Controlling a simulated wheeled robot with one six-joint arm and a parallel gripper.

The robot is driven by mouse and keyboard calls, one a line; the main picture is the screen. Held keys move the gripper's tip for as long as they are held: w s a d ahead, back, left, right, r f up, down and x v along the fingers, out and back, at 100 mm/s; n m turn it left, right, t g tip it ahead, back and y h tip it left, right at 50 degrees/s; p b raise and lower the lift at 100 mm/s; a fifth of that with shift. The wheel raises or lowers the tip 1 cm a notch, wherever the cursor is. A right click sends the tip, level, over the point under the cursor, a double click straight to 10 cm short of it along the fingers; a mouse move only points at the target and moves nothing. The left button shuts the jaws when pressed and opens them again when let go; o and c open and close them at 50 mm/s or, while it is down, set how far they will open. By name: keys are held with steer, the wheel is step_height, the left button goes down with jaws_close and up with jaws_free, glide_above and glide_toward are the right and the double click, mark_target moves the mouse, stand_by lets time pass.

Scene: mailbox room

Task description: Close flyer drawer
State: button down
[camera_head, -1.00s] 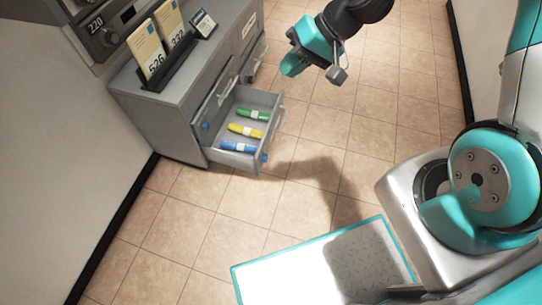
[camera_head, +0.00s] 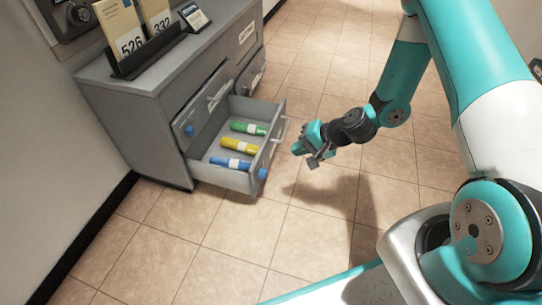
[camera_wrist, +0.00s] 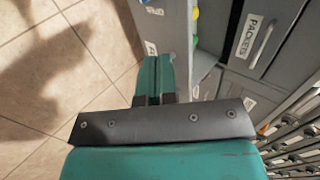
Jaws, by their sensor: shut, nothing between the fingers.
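The flyer drawer (camera_head: 222,178) is pulled out of the grey cabinet (camera_head: 130,115) in the head view. Green (camera_head: 248,128), yellow (camera_head: 238,144) and blue (camera_head: 231,162) rolls with white bands lie inside it. Its front panel carries a handle (camera_head: 281,130) and a blue knob. My gripper (camera_head: 297,148) is just to the right of the drawer front, apart from it in the head view, shut and empty. In the wrist view my gripper (camera_wrist: 154,68) has its teal fingers together, close beside a grey panel that seems to be the drawer front (camera_wrist: 165,28).
A shut drawer labelled "PACKETS" (camera_wrist: 248,36) shows in the wrist view. A black rack (camera_head: 150,55) with numbered cards 526 and 332 and a small device (camera_head: 194,17) stand on the cabinet top. The tiled floor (camera_head: 330,85) is clear.

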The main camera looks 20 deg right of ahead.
mark_target(263, 153)
steer(key=w+a+f+b, duration=0.1)
steer(key=a, duration=0.1)
steer(key=w+a+f+b, duration=0.1)
steer(key=w+a+b, duration=0.1)
steer(key=w+a+f+b, duration=0.1)
steer(key=a+f+b, duration=0.1)
steer(key=shift+w+a, duration=0.1)
steer(key=shift+w, duration=0.1)
steer(key=shift+w+a+r, duration=0.1)
steer(key=shift+w+a, duration=0.1)
steer(key=shift+a, duration=0.05)
steer(key=shift+w, duration=0.1)
